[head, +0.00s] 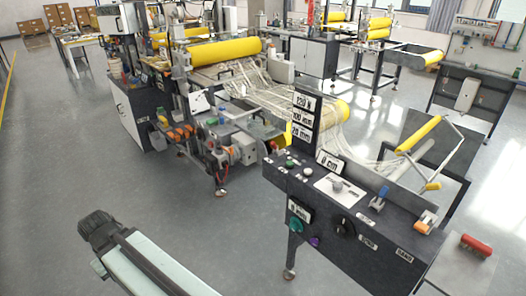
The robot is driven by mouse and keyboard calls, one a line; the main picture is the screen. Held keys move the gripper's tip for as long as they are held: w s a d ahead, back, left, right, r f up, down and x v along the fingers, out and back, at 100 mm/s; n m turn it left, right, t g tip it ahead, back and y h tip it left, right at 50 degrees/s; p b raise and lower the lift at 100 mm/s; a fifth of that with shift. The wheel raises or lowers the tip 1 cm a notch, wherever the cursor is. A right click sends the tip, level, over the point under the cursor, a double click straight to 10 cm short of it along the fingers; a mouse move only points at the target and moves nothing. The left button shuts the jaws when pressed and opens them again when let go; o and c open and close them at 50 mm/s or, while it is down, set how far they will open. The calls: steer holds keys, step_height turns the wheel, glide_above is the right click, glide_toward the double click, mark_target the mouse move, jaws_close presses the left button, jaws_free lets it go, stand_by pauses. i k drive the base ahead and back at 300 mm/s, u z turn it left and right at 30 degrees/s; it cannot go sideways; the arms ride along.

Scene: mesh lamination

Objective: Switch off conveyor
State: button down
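The control panel (318,206) is a dark console in the right foreground. Its top carries a red button (276,149), green buttons (290,163), a silver knob (338,186), a blue switch (380,199) and an orange switch (425,222). Its front has a green knob (296,226), a purple knob (314,241) and a black knob (344,229). Which one works the conveyor is too small to read. The conveyor (285,98), behind the panel, carries pale mesh strands. A pale link of my arm with a dark end shows at bottom left, apart from the panel. My gripper is not seen.
Display signs (306,118) stand upright on the panel's far left part. A machine with yellow rollers (222,51) stands behind. A red-handled object (476,245) lies on a grey surface at right. Grey floor (175,225) is clear between my arm and the panel.

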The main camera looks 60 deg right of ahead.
mark_target(274, 146)
steer(key=i, duration=0.95)
